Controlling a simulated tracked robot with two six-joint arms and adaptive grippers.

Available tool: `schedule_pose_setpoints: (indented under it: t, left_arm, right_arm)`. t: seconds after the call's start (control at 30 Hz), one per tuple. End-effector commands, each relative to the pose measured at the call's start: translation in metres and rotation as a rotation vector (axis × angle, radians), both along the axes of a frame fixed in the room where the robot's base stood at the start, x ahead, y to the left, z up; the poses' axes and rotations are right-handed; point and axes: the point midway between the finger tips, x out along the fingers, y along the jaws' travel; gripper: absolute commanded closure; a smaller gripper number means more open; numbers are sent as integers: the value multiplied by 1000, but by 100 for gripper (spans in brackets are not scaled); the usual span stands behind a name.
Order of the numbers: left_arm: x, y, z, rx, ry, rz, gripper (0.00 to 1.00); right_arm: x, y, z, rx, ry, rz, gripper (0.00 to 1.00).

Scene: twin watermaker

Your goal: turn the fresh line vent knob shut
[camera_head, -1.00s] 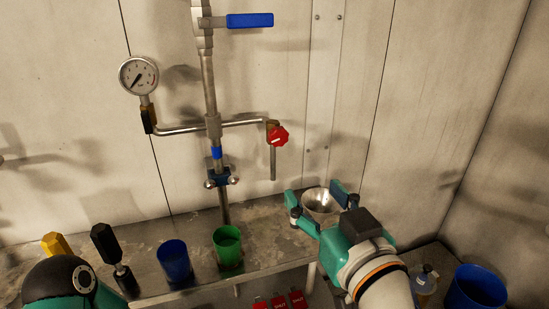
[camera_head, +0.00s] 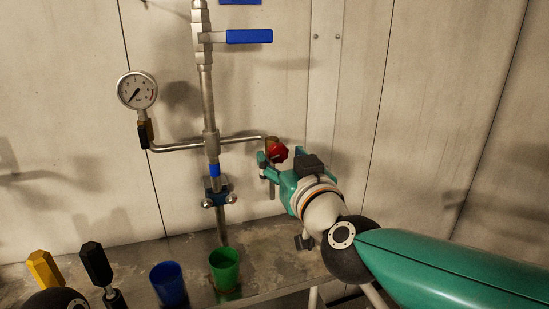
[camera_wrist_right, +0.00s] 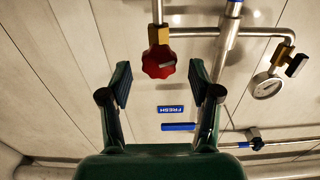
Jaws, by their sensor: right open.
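The red fresh line vent knob (camera_head: 278,153) sits at the right end of the thin side pipe. It also shows in the right wrist view (camera_wrist_right: 159,61), on a brass fitting. My right gripper (camera_head: 281,163) is open at the knob, its fingers spread to either side in the head view. In the wrist view the knob lies just beyond the open fingertips (camera_wrist_right: 160,88), roughly centred between them; I see no contact. An upside-down FRESH label (camera_wrist_right: 170,109) is on the wall. My left gripper is not in view.
A pressure gauge (camera_head: 137,90) and a blue valve handle (camera_head: 249,37) are on the same pipework. A green cup (camera_head: 224,269) and a blue cup (camera_head: 169,284) stand on the bench below. The wall right of the knob is bare.

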Motion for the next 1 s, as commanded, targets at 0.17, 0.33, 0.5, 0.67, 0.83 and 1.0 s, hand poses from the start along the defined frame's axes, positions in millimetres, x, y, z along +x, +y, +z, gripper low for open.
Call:
schedule_pose_setpoints:
  t: [0.17,0.33,0.5,0.67,0.83,1.0]
  left_arm:
    - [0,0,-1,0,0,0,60]
    - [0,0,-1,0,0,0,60]
    - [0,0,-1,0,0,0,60]
    - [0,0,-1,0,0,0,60]
    - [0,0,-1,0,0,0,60]
    - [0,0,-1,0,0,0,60]
  right_arm:
    - [15,5,0,0,0,0,37]
    - [18,6,0,0,-1,1,37]
    - [17,6,0,0,-1,1,39]
    - [17,6,0,0,-1,1,66]
    - [17,6,0,0,0,2,94]
    - [16,10,-1,-1,3,5,96]
